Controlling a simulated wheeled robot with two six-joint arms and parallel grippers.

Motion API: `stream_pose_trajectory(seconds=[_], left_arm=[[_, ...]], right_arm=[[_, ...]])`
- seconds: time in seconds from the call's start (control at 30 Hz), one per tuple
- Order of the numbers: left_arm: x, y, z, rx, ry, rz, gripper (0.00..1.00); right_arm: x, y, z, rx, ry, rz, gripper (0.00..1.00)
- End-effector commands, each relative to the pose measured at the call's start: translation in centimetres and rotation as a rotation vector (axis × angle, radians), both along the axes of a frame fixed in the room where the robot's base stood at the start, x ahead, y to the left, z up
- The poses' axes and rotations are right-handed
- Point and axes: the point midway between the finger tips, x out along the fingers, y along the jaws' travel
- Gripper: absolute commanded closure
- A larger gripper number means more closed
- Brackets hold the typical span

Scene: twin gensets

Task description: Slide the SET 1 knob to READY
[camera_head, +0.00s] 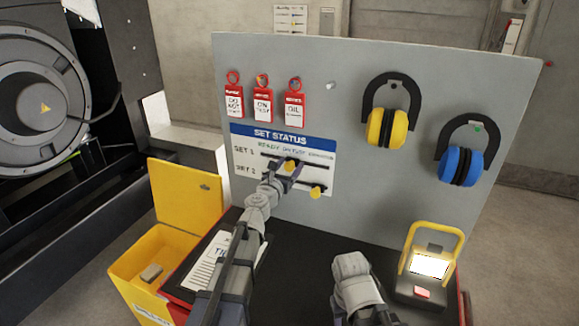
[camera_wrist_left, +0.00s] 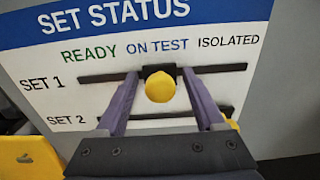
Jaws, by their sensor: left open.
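The SET STATUS board (camera_head: 240,181) is a white sign with a blue header on the grey panel. It has two black slots, for SET 1 and SET 2. The yellow SET 1 knob (camera_wrist_left: 160,87) sits on the upper slot below the words ON TEST; READY is to its left and ISOLATED to its right. My left gripper (camera_head: 288,172) is open, with one finger on each side of this knob in the left wrist view (camera_wrist_left: 160,95). I cannot tell whether either finger touches it. My right gripper is not in view, only part of my right arm.
The yellow SET 2 knob (camera_head: 316,191) sits lower right on its slot. Red tags (camera_head: 263,105) hang above the board. Yellow (camera_head: 387,128) and blue (camera_head: 460,165) ear defenders hang to the right.

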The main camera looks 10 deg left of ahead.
Motion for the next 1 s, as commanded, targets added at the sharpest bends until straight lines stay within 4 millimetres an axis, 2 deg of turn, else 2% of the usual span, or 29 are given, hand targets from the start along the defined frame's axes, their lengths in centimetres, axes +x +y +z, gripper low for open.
stream_pose_trajectory(seconds=[0.23,0.83,1.0], left_arm=[[0.04,-0.02,0.00,0.000,0.000,0.000,0.31],[0.01,0.02,0.00,0.000,0.000,0.001,0.99],[0.01,0.02,0.00,0.000,0.000,0.001,1.00]], right_arm=[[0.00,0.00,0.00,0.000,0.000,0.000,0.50],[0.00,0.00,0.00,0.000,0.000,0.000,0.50],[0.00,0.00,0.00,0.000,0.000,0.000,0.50]])
